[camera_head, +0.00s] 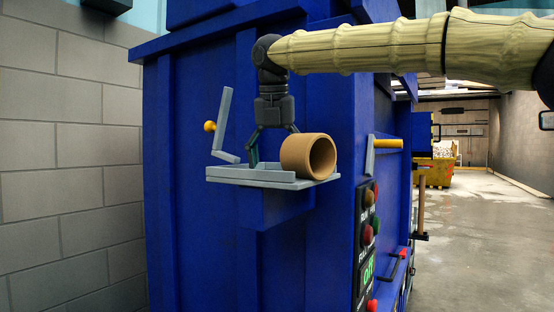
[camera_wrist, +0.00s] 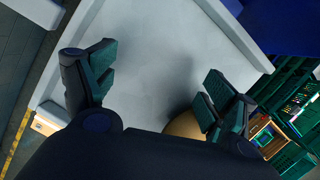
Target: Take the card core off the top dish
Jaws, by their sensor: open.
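The card core (camera_head: 303,154) is a short, hollow tan tube. It lies on its side at the right end of the grey top dish (camera_head: 225,178), its open end facing right. My gripper (camera_head: 273,148) points down over the dish with its fingers spread. One finger is left of the core; the other passes behind the core's upper edge and its tip is hidden. In the wrist view my gripper (camera_wrist: 162,68) is open over the bare dish floor (camera_wrist: 140,70). A small part of the core (camera_wrist: 184,125) shows by the right finger; I cannot tell if they touch.
The dish sits on a tall blue machine (camera_head: 195,200). A grey lever with a yellow knob (camera_head: 210,126) stands at the dish's left. A yellow handle (camera_head: 387,143) and a button panel (camera_head: 368,235) are at right. Green crates (camera_wrist: 290,95) show in the wrist view.

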